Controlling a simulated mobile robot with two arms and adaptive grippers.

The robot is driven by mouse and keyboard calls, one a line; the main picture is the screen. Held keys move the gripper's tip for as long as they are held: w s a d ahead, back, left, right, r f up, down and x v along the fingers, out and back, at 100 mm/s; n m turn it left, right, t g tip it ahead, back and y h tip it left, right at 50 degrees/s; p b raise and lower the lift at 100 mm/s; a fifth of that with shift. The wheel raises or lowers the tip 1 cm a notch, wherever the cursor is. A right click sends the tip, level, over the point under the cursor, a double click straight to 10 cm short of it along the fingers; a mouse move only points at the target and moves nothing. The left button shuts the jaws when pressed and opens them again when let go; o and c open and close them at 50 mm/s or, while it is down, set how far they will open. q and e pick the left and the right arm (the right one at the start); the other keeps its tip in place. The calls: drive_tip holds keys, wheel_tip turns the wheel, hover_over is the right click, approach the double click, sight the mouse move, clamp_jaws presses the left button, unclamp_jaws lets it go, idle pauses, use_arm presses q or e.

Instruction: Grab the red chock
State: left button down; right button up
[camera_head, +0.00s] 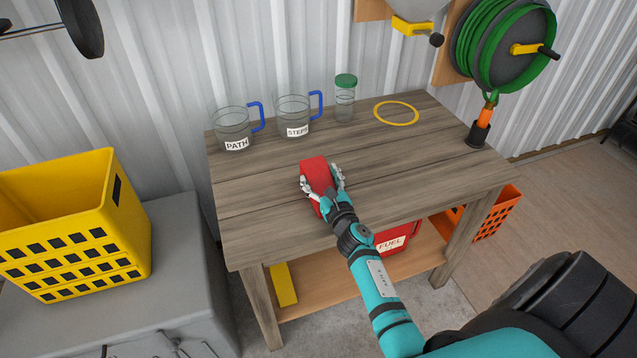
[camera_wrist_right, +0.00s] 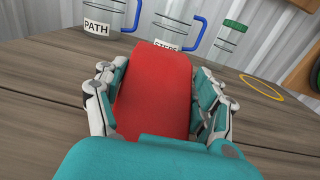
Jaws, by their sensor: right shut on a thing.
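The red chock (camera_head: 315,171) is at the wooden table's middle, near its front half. My right gripper (camera_head: 322,178) is shut on it, with one finger on each side. In the right wrist view the red chock (camera_wrist_right: 156,88) fills the space between the fingers of my right gripper (camera_wrist_right: 156,100). Its lower part is hidden by the gripper. I cannot tell whether the chock touches the tabletop. My left gripper is not in view.
On the table (camera_head: 255,205) stand the PATH mug (camera_head: 233,128), the STEPS mug (camera_head: 293,115) and a green-lidded jar (camera_head: 345,100). A yellow ring (camera_head: 396,113) lies at the back right. A hose nozzle (camera_head: 480,130) hangs at the right edge. A yellow crate (camera_head: 75,215) stands left.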

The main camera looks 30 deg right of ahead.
drive_tip(key=shift+c, duration=1.1)
drive_tip(key=shift+r, duration=0.1)
drive_tip(key=shift+r, duration=0.15)
